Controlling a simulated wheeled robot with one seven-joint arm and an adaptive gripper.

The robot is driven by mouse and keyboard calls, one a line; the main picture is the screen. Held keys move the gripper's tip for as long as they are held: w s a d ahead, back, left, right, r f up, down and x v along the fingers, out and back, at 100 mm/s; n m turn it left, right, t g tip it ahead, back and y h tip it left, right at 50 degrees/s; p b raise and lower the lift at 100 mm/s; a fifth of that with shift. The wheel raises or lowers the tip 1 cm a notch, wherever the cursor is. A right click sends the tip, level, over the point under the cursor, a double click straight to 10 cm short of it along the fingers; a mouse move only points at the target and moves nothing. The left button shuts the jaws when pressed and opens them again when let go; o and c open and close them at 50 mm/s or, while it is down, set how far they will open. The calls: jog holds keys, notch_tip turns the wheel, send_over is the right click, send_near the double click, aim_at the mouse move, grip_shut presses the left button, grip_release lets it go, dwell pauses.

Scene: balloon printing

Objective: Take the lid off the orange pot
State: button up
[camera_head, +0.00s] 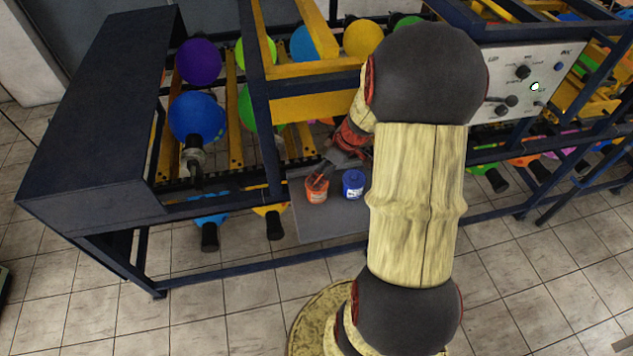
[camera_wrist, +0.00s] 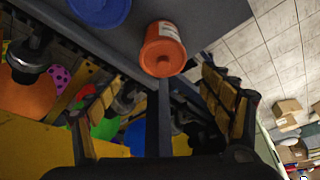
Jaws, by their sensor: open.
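The orange pot (camera_head: 316,196) stands upright on a grey shelf, with a white label on its side. It also shows in the wrist view (camera_wrist: 165,35), with its round orange lid (camera_wrist: 162,59) on the end facing my gripper. Whether a finger touches the pot is unclear.
A blue pot (camera_head: 353,185) stands close to the right of the orange one. The grey shelf (camera_head: 318,226) has bare room in front of the pots. A dark blue machine frame (camera_head: 262,120) with coloured balloons rises behind and left. A control panel (camera_head: 528,82) is at right.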

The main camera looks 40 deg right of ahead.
aim_at(317, 180)
jog(key=x, duration=0.5)
jog(key=shift+s+a, duration=0.15)
jog(key=shift+s, duration=0.1)
jog(key=shift+c, duration=0.3)
jog(key=c, duration=0.8)
